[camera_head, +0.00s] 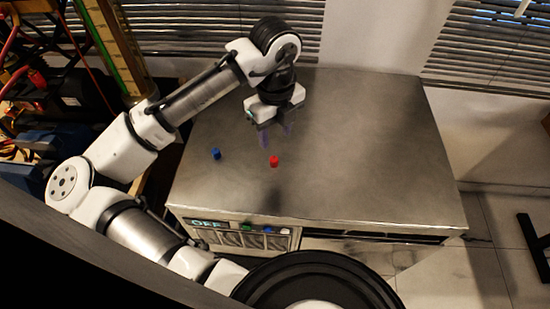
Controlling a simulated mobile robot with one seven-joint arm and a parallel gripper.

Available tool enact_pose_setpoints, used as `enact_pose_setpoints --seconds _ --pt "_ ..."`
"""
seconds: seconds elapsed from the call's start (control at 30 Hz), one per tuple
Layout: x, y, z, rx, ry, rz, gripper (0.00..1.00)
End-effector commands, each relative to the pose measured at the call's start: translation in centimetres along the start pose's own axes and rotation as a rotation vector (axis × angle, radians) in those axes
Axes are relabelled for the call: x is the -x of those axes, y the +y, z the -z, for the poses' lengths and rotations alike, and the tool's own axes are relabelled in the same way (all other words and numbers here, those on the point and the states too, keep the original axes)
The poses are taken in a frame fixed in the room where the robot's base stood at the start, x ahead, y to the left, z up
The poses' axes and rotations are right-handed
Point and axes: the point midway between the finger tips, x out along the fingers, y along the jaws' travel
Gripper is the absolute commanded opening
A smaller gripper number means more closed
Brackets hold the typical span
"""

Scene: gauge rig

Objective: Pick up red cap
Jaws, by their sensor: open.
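The red cap (274,161) stands on the grey metal top of the cabinet (370,150), left of the middle of that surface. My gripper (277,138) points down, just behind and above the cap. Its two fingers are spread apart with nothing between them. The cap appears apart from the fingers, though the exact height of the fingertips over the top is hard to tell.
A blue cap (216,153) stands on the cabinet top to the left of the red cap. The cabinet front has a panel (240,234) with an "OFF" label and small coloured parts. The right half of the top is clear. Shelving with cables stands at far left.

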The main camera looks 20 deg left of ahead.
Motion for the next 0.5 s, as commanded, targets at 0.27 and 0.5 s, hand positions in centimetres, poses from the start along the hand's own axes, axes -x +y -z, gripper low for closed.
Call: enact_pose_setpoints --seconds 0.27,0.5 --pt "-3.4 0.0 0.0 0.0 0.0 0.001 0.45" --pt "-5.4 0.3 -0.2 0.0 0.001 -0.001 0.45"
